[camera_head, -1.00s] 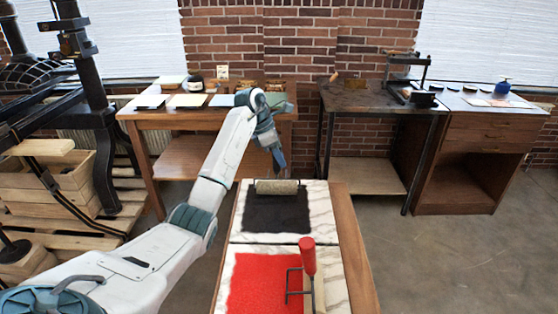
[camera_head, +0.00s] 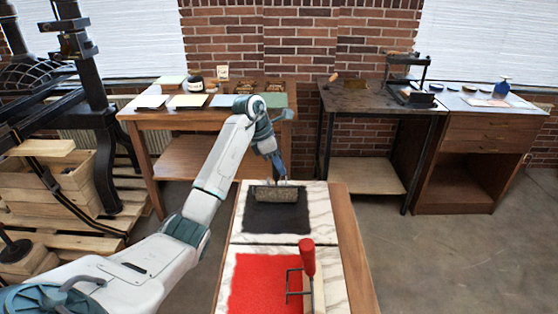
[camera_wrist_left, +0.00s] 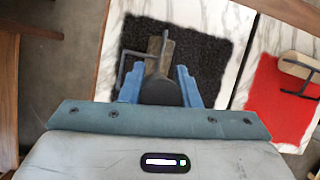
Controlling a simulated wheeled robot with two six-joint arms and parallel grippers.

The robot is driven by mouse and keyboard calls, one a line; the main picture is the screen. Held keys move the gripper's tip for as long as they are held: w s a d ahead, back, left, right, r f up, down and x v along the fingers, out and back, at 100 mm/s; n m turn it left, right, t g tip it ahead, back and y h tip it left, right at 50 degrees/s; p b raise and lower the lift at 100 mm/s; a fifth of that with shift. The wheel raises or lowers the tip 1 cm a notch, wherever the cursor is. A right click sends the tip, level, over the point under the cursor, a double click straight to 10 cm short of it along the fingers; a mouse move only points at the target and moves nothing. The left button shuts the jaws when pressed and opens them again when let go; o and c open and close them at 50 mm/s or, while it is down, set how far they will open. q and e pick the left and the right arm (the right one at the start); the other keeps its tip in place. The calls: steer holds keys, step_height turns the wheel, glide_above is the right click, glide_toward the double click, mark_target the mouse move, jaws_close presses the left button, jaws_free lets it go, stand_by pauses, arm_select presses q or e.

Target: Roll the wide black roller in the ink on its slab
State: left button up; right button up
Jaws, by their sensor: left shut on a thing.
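My left gripper (camera_head: 281,180) is shut on the handle of the wide black roller (camera_head: 276,194). In the left wrist view, the blue fingers (camera_wrist_left: 160,92) close on both sides of the dark handle, and the brownish-grey roller (camera_wrist_left: 155,52) with its wire frame shows beyond them. The roller lies crosswise over the far part of the black ink (camera_head: 275,219) on a white marble slab (camera_head: 320,212). I cannot tell whether it touches the ink. My right gripper is not in view.
A second slab with red ink (camera_head: 262,285) lies nearer, with a red-handled roller (camera_head: 308,258) at its right side. The wooden table edge (camera_head: 350,240) shows on the right. A table with papers (camera_head: 188,101) and a bench with a small press (camera_head: 408,92) stand behind.

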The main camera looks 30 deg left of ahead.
arm_select(q)
steer(key=shift+s+d+p, duration=0.65)
steer(key=shift+s+d, duration=2.15)
steer(key=shift+s, duration=1.85)
steer(key=shift+w+a+b, duration=0.5)
steer(key=shift+w+a, duration=0.45)
steer(key=shift+w, duration=0.65)
steer(key=shift+w+a+b, duration=0.5)
steer(key=shift+w+a, duration=0.45)
steer(key=shift+w, duration=0.6)
steer(key=shift+w+a+b, duration=0.5)
steer(key=shift+w+a, duration=0.45)
steer(key=shift+w, duration=0.65)
steer(key=shift+w+a, duration=1.05)
steer(key=shift+w, duration=0.65)
steer(key=s+d+p, duration=0.2)
steer(key=s+d, duration=0.6)
steer(key=s, duration=0.5)
steer(key=shift+r+p, duration=0.1)
steer(key=shift+p, duration=0.2)
